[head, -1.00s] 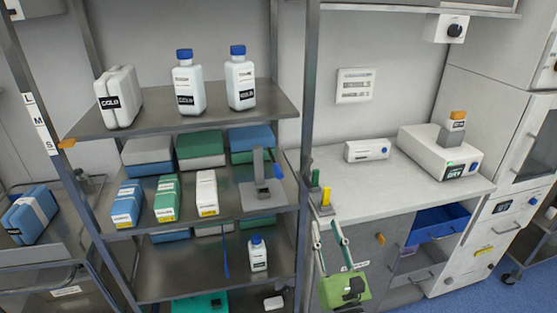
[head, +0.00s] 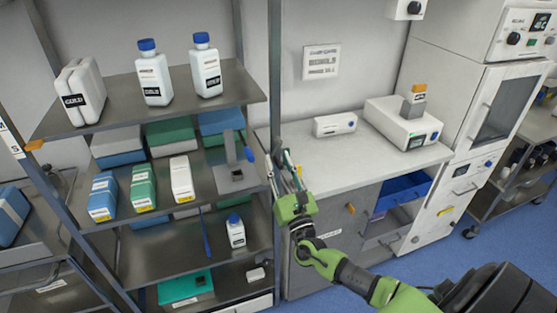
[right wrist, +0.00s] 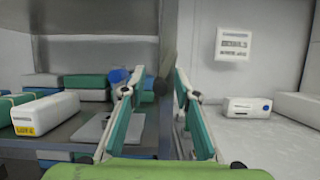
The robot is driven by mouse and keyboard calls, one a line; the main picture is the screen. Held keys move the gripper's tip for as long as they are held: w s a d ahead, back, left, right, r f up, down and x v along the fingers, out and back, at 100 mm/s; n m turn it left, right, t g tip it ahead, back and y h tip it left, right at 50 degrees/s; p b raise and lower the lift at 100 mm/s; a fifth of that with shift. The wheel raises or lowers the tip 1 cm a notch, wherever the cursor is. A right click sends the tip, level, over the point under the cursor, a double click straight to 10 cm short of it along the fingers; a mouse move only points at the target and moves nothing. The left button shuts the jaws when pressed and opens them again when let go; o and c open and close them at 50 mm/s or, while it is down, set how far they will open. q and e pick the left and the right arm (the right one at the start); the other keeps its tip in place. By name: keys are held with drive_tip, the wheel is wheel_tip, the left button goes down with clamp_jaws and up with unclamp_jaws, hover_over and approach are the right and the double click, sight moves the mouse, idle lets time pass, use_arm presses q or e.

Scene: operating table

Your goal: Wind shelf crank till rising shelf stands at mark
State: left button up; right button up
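The rising shelf (head: 120,104) is the top grey shelf and bears a jug and two blue-capped bottles. An orange pointer (head: 34,145) sits at its left front corner, beside a white letter strip (head: 14,146), near its lowest letter. The strip is partly cut off. My right gripper (head: 281,160) is at the rack's right post, fingers pointing away from me. In the right wrist view my right gripper (right wrist: 158,78) is open. A dark, blurred piece (right wrist: 168,72), possibly the crank handle, shows between the fingertips; I cannot tell contact. My left gripper is out of view.
A lever stand (head: 237,178) is on the middle shelf, close left of the gripper. The blue floor at right is clear apart from a cart.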

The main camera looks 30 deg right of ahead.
drive_tip(key=shift+w, duration=0.1)
clamp_jaws()
drive_tip(key=shift+a+m+h+b, duration=0.15)
drive_tip(key=shift+m+h+b, duration=0.3)
drive_tip(key=shift+m, duration=0.25)
drive_tip(key=shift+w+a+r+m+g+h+b, duration=0.15)
drive_tip(key=shift+a+r+m+g+h, duration=0.55)
drive_tip(key=shift+m, duration=2.35)
drive_tip(key=shift+w+a+r+m+g+h+b, duration=0.15)
drive_tip(key=shift+r+m+g+h, duration=1.05)
drive_tip(key=shift+m, duration=1.8)
drive_tip(key=shift+a+r+m+g+h+b, duration=0.3)
drive_tip(key=shift+r+m+g, duration=0.7)
drive_tip(key=shift+m, duration=2.05)
drive_tip(key=shift+f+g+h, duration=0.25)
drive_tip(key=shift+f+g, duration=0.05)
drive_tip(key=shift+g, duration=0.1)
